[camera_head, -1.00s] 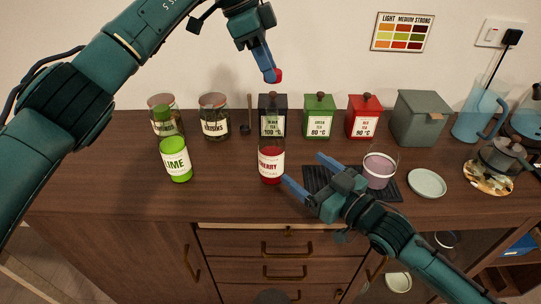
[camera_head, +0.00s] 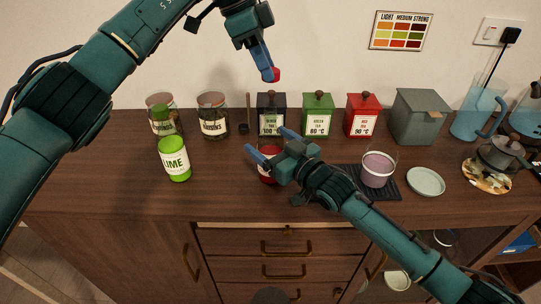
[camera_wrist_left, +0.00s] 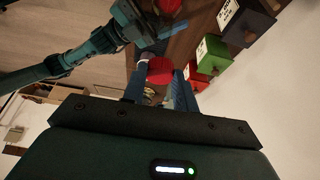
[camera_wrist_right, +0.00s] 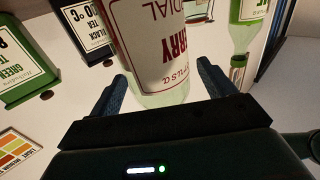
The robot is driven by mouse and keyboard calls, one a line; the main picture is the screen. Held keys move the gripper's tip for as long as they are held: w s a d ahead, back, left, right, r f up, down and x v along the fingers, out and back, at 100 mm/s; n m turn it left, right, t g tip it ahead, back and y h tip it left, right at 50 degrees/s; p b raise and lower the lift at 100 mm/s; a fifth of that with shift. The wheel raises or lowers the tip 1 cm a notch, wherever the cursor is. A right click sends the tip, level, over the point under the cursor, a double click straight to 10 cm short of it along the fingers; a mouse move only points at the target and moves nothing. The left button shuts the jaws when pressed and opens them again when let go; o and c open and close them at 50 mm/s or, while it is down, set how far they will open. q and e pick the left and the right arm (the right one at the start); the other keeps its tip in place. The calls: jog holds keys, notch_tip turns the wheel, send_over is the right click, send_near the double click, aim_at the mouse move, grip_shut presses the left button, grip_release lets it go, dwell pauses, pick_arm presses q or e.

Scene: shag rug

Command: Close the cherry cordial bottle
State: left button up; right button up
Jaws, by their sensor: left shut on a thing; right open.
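The cherry cordial bottle (camera_head: 267,177), with red contents and a white label, stands upright on the counter, mostly hidden in the head view by my right gripper (camera_head: 267,146). In the right wrist view the bottle (camera_wrist_right: 155,50) stands between the open fingers, which are on either side of it; I cannot tell whether they touch it. Its neck is not clearly visible. My left gripper (camera_head: 268,74) is shut on a red cap (camera_head: 277,75), high above and behind the bottle. The cap also shows between the fingers in the left wrist view (camera_wrist_left: 160,70).
A green lime bottle (camera_head: 175,160) stands left of the cherry bottle. Jars (camera_head: 213,118) and black (camera_head: 270,118), green (camera_head: 317,118) and red (camera_head: 362,118) tea boxes line the back. A pink-filled glass (camera_head: 377,170) stands on a dark mat (camera_head: 390,192) to the right.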

jog(key=shift+c, duration=0.5)
jog(key=c, duration=1.3)
pick_arm(q)
send_over(276, 109)
jog(key=a, duration=0.2)
jog(key=shift+a+f, duration=0.15)
jog(key=shift+f, duration=2.3)
pick_arm(e)
jog(key=shift+c, duration=0.2)
